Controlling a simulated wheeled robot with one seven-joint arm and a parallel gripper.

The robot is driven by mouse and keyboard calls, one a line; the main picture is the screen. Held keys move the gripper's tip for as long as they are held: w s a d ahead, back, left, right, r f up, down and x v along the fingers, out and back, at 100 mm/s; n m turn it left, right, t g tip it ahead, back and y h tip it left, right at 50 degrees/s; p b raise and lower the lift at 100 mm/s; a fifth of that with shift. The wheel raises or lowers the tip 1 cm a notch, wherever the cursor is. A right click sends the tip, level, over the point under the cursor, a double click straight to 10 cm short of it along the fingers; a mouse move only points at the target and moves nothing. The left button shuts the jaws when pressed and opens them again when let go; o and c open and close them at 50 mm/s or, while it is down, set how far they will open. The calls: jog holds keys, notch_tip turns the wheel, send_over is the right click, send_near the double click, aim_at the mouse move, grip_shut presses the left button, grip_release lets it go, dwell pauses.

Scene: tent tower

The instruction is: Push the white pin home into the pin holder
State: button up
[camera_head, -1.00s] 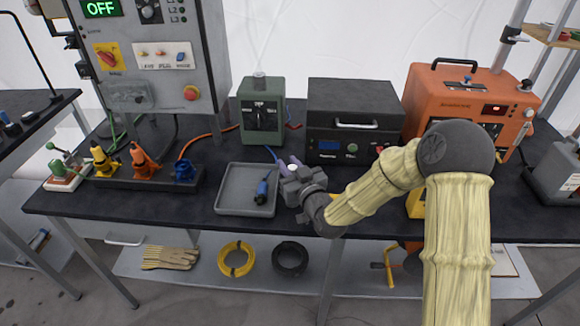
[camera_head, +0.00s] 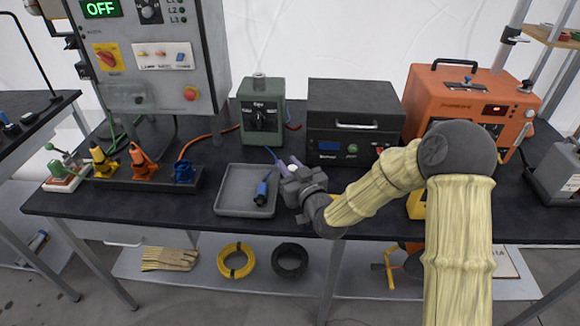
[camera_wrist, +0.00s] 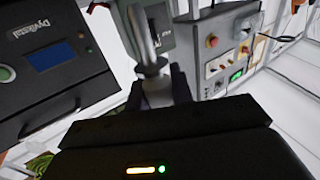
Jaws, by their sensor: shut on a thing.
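My gripper (camera_head: 289,168) is low over the bench, just right of the grey tray and in front of the green box. The pin points away from the jaws, toward the green box. In the head view only a small pale lilac part shows at the gripper's tip. I cannot make out the pin holder for certain; the gripper may hide it, and I cannot tell how deep the pin sits.
The grey tray (camera_head: 227,197) holds a blue-and-black connector (camera_head: 262,190). The green box (camera_head: 262,116), black unit (camera_head: 352,112) and orange machine (camera_head: 440,95) stand behind. A strip with yellow, orange and blue connectors (camera_head: 125,184) lies left. The front bench edge is close.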

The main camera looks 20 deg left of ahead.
jog(key=shift+f+b, duration=1.55)
jog(key=o, duration=1)
jog(key=shift+o, duration=0.2)
jog(key=shift+d, duration=0.1)
jog(key=b+v, duration=0.1)
jog(key=v, duration=1)
jog(key=shift+s+d, duration=0.15)
jog(key=p, duration=0.2)
jog(key=shift+d+r+p, duration=0.15)
jog(key=shift+r+p, duration=0.1)
jog(key=shift+p, duration=0.1)
jog(key=shift+s+d+p, duration=0.1)
jog(key=shift+p, duration=0.35)
